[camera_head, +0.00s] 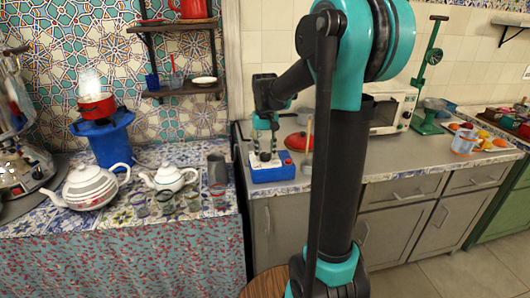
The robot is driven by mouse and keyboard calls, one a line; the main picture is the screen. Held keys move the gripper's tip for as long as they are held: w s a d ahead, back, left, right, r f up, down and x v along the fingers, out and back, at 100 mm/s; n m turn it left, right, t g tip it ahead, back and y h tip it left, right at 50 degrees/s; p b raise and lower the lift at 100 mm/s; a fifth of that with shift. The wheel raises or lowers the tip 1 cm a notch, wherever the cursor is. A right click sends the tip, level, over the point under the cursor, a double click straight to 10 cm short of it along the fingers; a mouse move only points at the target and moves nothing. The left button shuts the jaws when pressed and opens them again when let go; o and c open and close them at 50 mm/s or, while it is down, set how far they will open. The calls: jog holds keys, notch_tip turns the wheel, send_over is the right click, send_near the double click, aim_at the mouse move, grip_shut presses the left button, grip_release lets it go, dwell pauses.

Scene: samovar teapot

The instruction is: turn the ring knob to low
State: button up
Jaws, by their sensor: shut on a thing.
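A blue box-shaped unit (284,176) with a pale top and a small red spot sits near the front left corner of the grey counter. My gripper (265,157) points straight down at the top of this unit, its fingers reaching its upper face. The fingers are shut on a small part there, which I take to be the ring knob. The knob itself is mostly hidden by the fingers, and its setting is too small to read.
A red lid or pan (297,141) stands close behind the unit. A white oven (390,112) and a green scale-like stand (430,80) are farther right. White teapots (90,187) and glasses fill the patterned table at left.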

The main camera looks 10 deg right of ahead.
aim_at(265, 155)
jog(key=o, duration=1.2)
notch_tip(265, 155, up, 12)
jog(key=shift+r, duration=0.1)
